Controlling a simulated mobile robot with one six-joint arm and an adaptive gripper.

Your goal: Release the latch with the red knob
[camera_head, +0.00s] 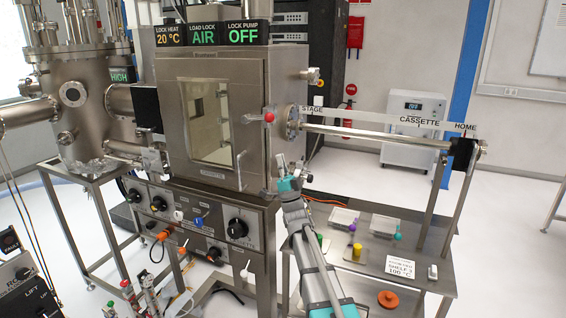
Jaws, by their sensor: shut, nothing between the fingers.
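The door looks closed. My gripper (283,163) is below the knob, near the lower right edge of the chamber, and apart from the knob in the picture. It is shut and empty. It is small here, and its fingertips are hard to make out.
A vertical door handle (239,170) stands left of my gripper. A transfer rod (380,137) runs right from the chamber's side port. A steel bench (400,276) with trays and small coloured items stands at lower right. A control panel (195,220) lies below the door.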

